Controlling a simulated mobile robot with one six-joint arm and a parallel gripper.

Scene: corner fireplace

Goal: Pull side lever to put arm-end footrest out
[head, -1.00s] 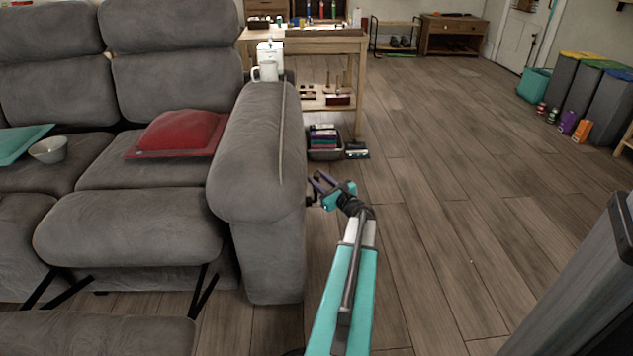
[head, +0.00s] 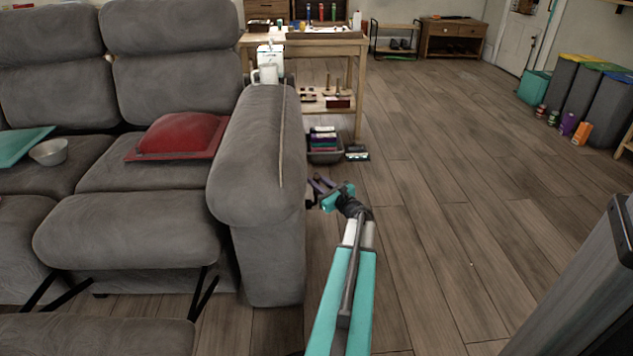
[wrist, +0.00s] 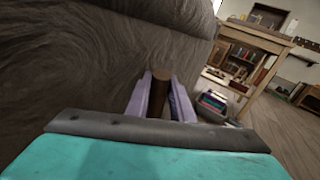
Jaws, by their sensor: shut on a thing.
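The grey sofa (head: 160,80) fills the left of the head view. Its right armrest (head: 262,150) stands beside my gripper (head: 318,190), which is low at the armrest's outer side. In the wrist view my gripper (wrist: 160,98) has its two pale purple fingers on either side of a brown cylindrical lever end (wrist: 160,76), shut on it. The lever's base is hidden. A padded panel (head: 130,228) at the arm-end seat juts forward on black struts. Another grey pad (head: 95,335) lies lower, at the bottom edge.
A wooden workbench (head: 340,45) and a basket (head: 324,152) are behind. Open wood floor (head: 450,180) lies to the right.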

